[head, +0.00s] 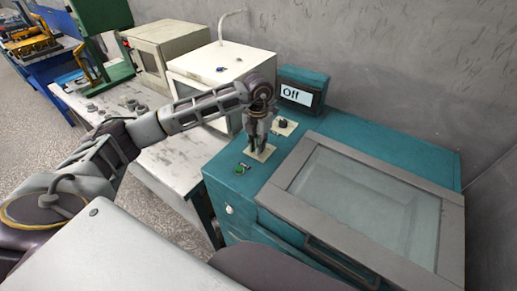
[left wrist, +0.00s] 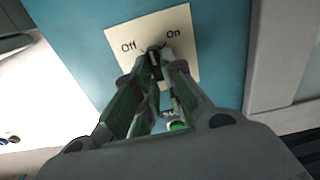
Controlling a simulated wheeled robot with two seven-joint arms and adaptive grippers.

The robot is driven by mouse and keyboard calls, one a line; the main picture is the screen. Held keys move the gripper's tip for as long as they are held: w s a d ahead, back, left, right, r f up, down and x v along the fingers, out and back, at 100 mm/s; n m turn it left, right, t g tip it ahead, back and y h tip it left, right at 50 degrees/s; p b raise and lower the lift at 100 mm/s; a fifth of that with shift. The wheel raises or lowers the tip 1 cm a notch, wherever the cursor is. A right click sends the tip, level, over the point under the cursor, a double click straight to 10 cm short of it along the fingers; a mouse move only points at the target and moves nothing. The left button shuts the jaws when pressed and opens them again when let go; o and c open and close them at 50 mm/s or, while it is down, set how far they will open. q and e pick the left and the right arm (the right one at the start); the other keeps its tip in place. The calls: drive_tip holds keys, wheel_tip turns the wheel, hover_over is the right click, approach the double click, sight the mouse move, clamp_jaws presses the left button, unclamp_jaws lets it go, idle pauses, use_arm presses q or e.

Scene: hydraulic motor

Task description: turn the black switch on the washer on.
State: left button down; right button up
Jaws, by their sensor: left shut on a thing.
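The teal washer (head: 230,187) stands at the right, and its display (head: 293,94) reads "Off". The black switch (left wrist: 154,64) sits on a cream plate (left wrist: 178,24) marked "Off" on the left and "On" on the right. My left gripper (head: 257,150) reaches down to this plate. In the left wrist view my left gripper (left wrist: 157,58) has its fingertips closed around the switch, which they partly hide. The switch's exact pointing direction is hard to tell. My right gripper is not in view.
A second black knob (head: 282,123) on its own plate is just behind my left gripper. A green button (head: 239,170) lies in front. The grey-framed lid (head: 310,135) is at the right. A white table (head: 190,146) with cream machines (head: 222,62) stands at the left.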

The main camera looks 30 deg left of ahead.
use_arm(q)
drive_tip(key=shift+w+a+m+b, duration=0.1)
drive_tip(key=shift+a+m+b, duration=0.1)
drive_tip(key=shift+m+b, duration=0.8)
drive_tip(key=shift+m, duration=0.6)
drive_tip(key=shift+w+a+m+b, duration=0.15)
drive_tip(key=shift+m+b, duration=0.5)
drive_tip(key=shift+m, duration=0.45)
drive_tip(key=shift+m+b, duration=0.55)
drive_tip(key=shift+m, duration=0.45)
drive_tip(key=shift+w+a+m+b, duration=0.1)
drive_tip(key=shift+m+b, duration=0.35)
drive_tip(key=shift+m, duration=0.55)
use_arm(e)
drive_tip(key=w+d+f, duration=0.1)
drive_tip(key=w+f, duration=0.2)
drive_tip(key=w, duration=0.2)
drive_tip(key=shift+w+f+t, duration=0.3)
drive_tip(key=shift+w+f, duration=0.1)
use_arm(q)
drive_tip(key=c, duration=1.5)
unclamp_jaws()
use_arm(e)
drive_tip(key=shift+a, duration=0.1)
